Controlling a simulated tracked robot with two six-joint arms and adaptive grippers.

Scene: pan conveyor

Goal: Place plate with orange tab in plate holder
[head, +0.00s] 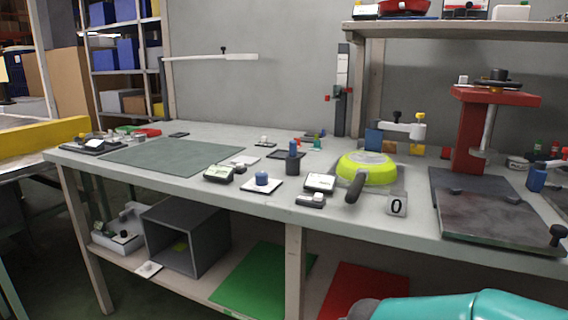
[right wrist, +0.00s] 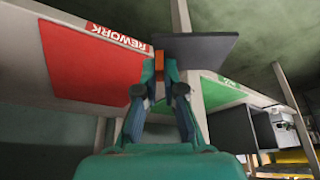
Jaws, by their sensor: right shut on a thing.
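In the right wrist view my right gripper (right wrist: 157,88) is shut on the orange tab (right wrist: 158,63) of a dark grey plate (right wrist: 205,48). The plate extends from the tab to the right, clear of the fingers. In the head view only part of my teal right arm shows at the bottom right; its gripper and the plate are outside that picture. My left gripper is in neither view. I cannot identify a plate holder with certainty in either view.
Under the workbench (head: 255,205), a red panel (head: 365,292), a green panel (head: 265,280) and a grey open box (head: 217,240) lie on the lower shelf. A bench leg (head: 295,262) stands between the panels. A lime pan (head: 366,170) and several small instruments occupy the benchtop.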

